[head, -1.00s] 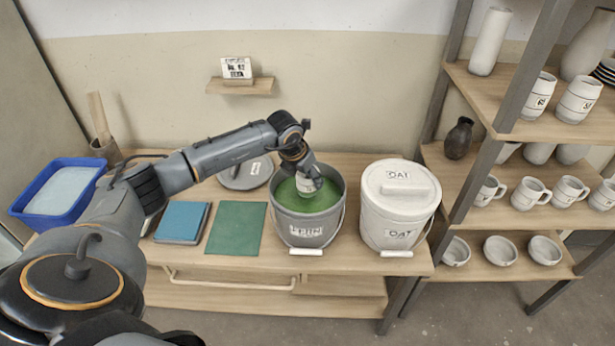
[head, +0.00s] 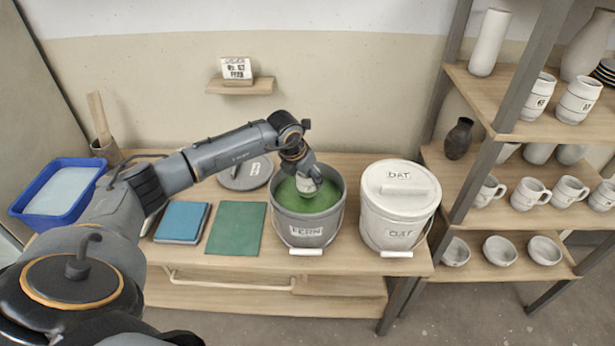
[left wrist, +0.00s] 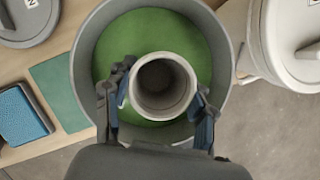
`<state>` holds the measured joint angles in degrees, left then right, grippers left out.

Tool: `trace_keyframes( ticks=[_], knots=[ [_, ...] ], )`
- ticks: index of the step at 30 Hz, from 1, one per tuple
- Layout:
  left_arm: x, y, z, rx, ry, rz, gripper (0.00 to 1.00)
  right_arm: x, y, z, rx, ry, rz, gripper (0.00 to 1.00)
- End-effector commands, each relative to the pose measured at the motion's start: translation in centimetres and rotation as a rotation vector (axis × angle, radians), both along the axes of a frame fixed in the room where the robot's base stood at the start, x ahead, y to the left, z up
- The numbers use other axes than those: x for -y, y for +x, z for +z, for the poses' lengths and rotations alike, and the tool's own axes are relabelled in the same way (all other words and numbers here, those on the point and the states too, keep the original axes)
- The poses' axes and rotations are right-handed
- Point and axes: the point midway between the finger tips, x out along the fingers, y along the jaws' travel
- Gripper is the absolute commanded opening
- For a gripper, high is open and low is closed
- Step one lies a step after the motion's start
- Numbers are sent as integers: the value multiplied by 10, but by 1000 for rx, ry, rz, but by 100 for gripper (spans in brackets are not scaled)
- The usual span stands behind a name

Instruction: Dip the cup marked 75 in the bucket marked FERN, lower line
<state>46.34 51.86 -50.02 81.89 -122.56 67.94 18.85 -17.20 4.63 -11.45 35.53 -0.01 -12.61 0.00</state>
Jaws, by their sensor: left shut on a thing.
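The bucket marked FERN (head: 306,233) stands open on the bench, with green glaze (head: 318,203) inside. My left gripper (head: 305,179) points down into its mouth and is shut on a pale grey cup (head: 306,185). In the left wrist view the cup (left wrist: 163,86) shows from above, mouth up, between the two fingers (left wrist: 160,100), over the green glaze. The cup's mark cannot be read here. Whether its lower end touches the glaze, and where its lines are, I cannot tell. My right gripper is not in view.
A lidded white bucket marked OAT (head: 398,215) stands just right of FERN. A shelf (head: 500,160) with cups, mugs and bowls stands at the right.

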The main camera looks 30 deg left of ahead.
Motion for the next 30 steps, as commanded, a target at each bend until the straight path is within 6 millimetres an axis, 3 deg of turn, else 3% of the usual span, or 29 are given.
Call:
trace_keyframes(
  ticks=[18,30],
  knots=[
    [0,1,74,3,-1,0,18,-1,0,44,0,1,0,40],
    [0,1,75,2,0,0,18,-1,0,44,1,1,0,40]
  ],
)
